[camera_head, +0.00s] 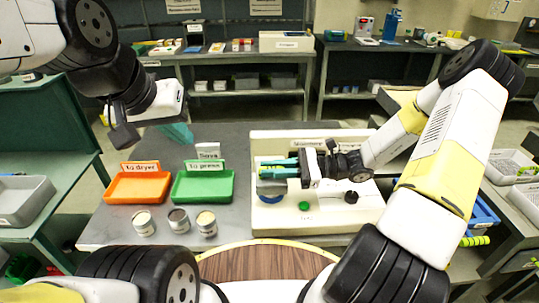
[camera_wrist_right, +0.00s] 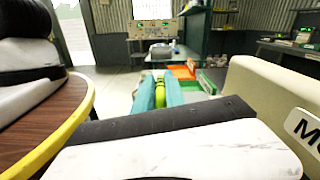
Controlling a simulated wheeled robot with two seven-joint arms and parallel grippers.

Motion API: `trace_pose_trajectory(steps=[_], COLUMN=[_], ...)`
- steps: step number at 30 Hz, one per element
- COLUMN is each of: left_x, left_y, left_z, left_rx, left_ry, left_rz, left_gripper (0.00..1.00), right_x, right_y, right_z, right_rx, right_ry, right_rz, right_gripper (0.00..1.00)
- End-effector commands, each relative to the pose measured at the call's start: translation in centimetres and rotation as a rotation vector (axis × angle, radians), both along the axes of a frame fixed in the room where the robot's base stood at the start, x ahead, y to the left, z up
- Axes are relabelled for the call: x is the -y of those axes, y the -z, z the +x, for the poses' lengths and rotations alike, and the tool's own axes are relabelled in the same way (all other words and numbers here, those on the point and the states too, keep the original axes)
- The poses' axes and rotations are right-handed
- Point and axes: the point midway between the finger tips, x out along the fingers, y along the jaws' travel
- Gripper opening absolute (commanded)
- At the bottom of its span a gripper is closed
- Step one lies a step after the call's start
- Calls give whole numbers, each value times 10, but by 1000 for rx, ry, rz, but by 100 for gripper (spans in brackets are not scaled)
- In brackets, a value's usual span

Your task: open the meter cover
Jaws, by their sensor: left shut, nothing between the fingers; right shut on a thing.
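The meter is a cream, box-shaped device (camera_head: 327,212) at the right of the grey bench in the head view. Its label, partly behind my right gripper, reads like "Moisture". A greyish cover-like part (camera_head: 268,188) sits at its left side above a blue round base; I cannot tell how far the cover is raised. My right gripper (camera_head: 270,168) reaches over it from the right, its teal fingers pointing left. In the right wrist view its fingers are shut on a yellow-green handle (camera_wrist_right: 160,92). My left gripper (camera_head: 180,133) is shut and empty above the bench's back left.
An orange tray (camera_head: 137,201) and a green tray (camera_head: 203,200) stand left of the meter, with signs. Three small cans (camera_head: 178,220) stand in front of them. A green knob (camera_head: 304,206) and a black knob (camera_head: 351,197) are on the meter. A round wooden top (camera_head: 262,265) is nearest me.

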Motion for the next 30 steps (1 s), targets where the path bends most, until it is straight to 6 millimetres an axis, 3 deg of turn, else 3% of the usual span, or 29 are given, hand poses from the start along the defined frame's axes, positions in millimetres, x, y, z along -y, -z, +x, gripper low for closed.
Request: trace_pose_trajectory(steps=[23,30], left_x=[0,0], left_y=[0,0], left_z=[0,0], left_rx=[0,0], left_ry=[0,0], left_rz=[0,0], left_gripper=[0,0], right_x=[1,1], right_y=[0,-7], right_z=[3,7], right_rx=[0,-73], right_ry=[8,7], right_rz=[-4,-4], right_gripper=[0,0])
